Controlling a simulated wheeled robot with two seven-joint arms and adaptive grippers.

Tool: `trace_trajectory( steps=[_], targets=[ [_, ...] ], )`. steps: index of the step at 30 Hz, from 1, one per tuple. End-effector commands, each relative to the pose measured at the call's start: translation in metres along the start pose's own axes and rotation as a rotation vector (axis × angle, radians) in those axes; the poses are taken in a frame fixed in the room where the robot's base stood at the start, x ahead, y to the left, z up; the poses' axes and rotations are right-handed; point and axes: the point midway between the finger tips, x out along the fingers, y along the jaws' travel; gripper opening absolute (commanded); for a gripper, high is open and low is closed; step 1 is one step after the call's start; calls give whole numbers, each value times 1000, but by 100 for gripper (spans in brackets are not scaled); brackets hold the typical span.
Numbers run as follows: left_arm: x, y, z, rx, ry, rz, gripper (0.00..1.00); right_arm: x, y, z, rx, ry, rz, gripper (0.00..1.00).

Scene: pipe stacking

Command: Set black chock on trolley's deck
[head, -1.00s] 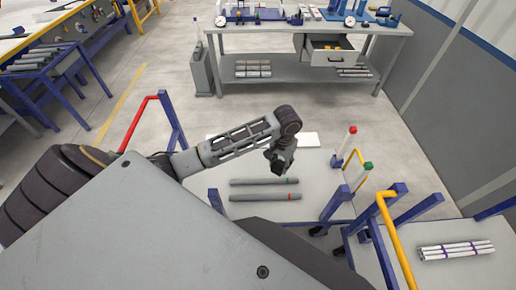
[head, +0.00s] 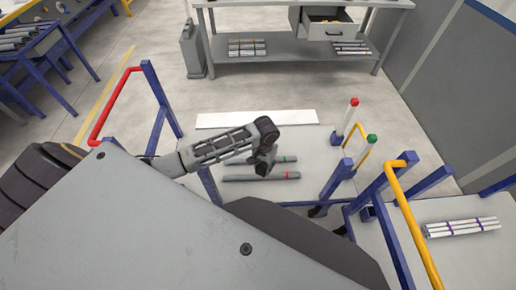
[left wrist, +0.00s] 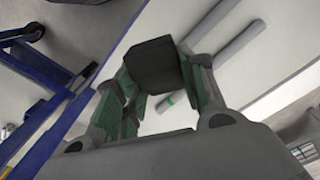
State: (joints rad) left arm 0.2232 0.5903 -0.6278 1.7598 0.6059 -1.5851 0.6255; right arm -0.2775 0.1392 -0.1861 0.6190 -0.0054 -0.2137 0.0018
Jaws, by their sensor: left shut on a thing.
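My left gripper (head: 262,166) reaches over the trolley's pale deck (head: 312,143) in the head view. It is shut on the black chock (left wrist: 153,65), whose dark block shape shows between the green-padded fingers in the left wrist view. In the head view the chock blends with the dark gripper. Two grey pipes lie on the deck: one with a green band (head: 278,160), partly hidden by the gripper, and one with a red band (head: 245,178). The pale deck also shows behind the chock in the left wrist view (left wrist: 172,18). My right gripper is not in view.
Red-capped (head: 349,118) and green-capped (head: 370,150) posts stand at the deck's right side. A red rail (head: 105,115) is at the left, a yellow rail (head: 405,215) at the right. White pipes (head: 462,227) lie at far right. A white strip (head: 255,119) lies at the deck's far edge.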

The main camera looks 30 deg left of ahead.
Motion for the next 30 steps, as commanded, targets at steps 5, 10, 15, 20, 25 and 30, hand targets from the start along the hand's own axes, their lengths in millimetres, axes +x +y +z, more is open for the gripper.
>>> trace_trajectory(
  steps=[5,10,15,20,25,30],
  targets=[
    [17,-1,4,1,-1,-1,14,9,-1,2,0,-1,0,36],
    [22,0,5,2,0,-1,14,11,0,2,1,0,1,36],
    [22,0,5,2,0,-1,14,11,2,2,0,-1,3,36],
    [22,0,5,2,0,-1,14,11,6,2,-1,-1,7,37],
    [22,-1,4,13,0,-1,14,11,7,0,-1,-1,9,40],
    [25,-4,2,71,0,-2,14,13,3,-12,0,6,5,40]
  ],
)
